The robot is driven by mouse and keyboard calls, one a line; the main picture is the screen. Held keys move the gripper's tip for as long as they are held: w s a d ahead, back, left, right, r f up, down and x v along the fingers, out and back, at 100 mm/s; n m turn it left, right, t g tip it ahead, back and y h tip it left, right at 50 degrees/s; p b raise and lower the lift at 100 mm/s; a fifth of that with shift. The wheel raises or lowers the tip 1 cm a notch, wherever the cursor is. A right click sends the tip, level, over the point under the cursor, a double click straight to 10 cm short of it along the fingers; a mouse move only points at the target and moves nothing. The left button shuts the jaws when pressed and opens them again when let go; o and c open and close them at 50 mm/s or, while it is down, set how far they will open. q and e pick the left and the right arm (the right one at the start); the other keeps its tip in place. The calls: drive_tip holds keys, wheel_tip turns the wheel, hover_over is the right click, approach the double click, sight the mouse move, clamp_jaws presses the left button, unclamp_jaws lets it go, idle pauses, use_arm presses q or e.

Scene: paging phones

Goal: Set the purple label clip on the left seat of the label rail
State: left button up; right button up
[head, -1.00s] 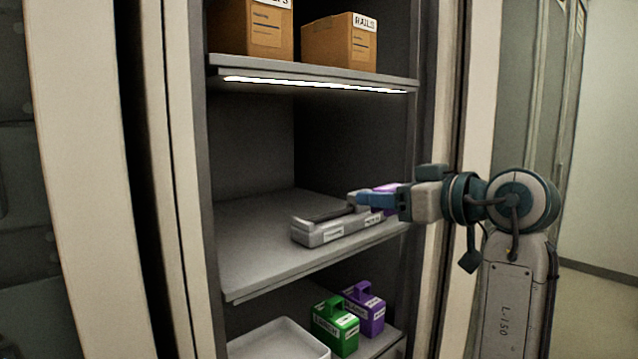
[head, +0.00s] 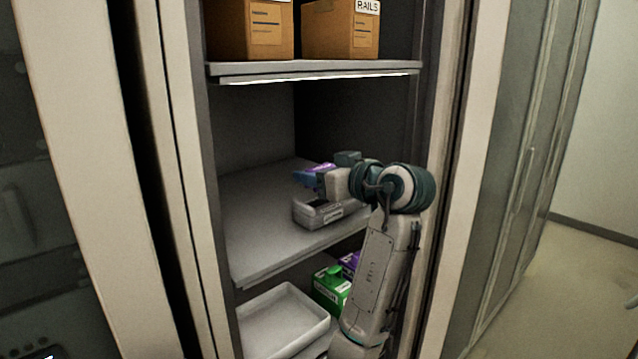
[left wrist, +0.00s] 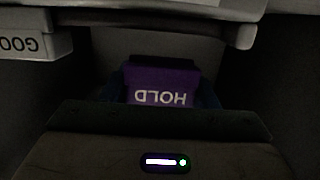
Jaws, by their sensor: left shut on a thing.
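The purple label clip (head: 322,167) is in my left gripper (head: 306,177), above the left part of the grey label rail (head: 302,214) in the head view. In the left wrist view the purple clip (left wrist: 160,84) shows the word HOLD upside down, with dark blue fingers on both sides of it. The gripper is shut on the clip. The rail lies on the middle shelf with a white label on its front. My arm hides its right part. I cannot tell whether the clip touches the rail; the left seat is hidden. My right gripper is not in view.
Cardboard boxes (head: 340,32) stand on the upper shelf (head: 310,70). Below are a white tray (head: 282,312), a green labelled block (head: 330,288) and a purple one (head: 348,263), partly behind my arm. The middle shelf (head: 258,225) is bare left of the rail.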

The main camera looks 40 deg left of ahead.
use_arm(q)
drive_tip(key=shift+d+f+p, duration=0.1)
drive_tip(key=shift+f+p, duration=0.9)
drive_tip(key=shift+f, duration=0.7)
drive_tip(key=shift+f, duration=0.25)
drive_tip(key=o, duration=1)
drive_tip(key=shift+r, duration=0.1)
drive_tip(key=shift+c, duration=0.2)
